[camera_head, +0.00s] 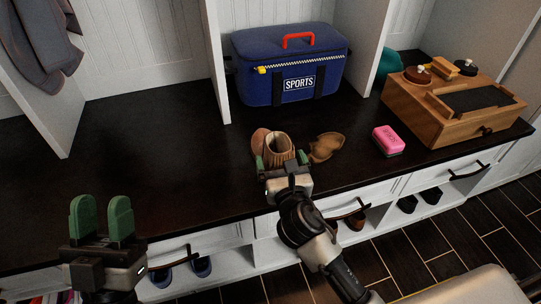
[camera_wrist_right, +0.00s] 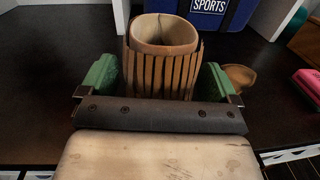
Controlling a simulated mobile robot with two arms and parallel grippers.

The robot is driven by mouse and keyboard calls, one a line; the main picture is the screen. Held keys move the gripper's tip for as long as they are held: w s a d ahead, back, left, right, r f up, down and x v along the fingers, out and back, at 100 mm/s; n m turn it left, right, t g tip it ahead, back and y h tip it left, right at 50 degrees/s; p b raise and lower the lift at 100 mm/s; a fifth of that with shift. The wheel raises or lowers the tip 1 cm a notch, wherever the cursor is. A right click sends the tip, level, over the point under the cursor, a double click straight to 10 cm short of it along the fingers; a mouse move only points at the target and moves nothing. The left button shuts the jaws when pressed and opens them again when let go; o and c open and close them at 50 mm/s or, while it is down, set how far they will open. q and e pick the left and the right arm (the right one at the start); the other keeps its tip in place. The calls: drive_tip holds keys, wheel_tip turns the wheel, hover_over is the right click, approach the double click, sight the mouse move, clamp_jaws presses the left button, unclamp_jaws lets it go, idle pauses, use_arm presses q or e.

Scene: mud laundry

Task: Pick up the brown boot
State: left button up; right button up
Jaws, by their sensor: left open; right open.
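A brown boot (camera_head: 279,150) stands upright on the black bench top near its front edge. In the right wrist view the boot's ribbed shaft (camera_wrist_right: 163,65) rises between the two green fingers. My right gripper (camera_head: 282,161) is open around the shaft, one finger on each side; I cannot tell whether they touch it. It also shows in the right wrist view (camera_wrist_right: 162,80). A second brown shoe or boot (camera_head: 326,147) lies just right of it. My left gripper (camera_head: 102,219) is open and empty at the lower left, far from the boot.
A blue SPORTS bag (camera_head: 290,66) stands behind the boot. A pink box or bar (camera_head: 388,141) and a wooden shoe-care box (camera_head: 448,105) are to the right. White dividers (camera_head: 215,60) rise at the back. The bench top (camera_head: 150,140) is clear on the left.

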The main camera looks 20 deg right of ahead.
drive_tip(key=shift+w, duration=0.55)
drive_tip(key=c, duration=1.3)
drive_tip(key=shift+c, duration=0.7)
drive_tip(key=shift+r, duration=0.15)
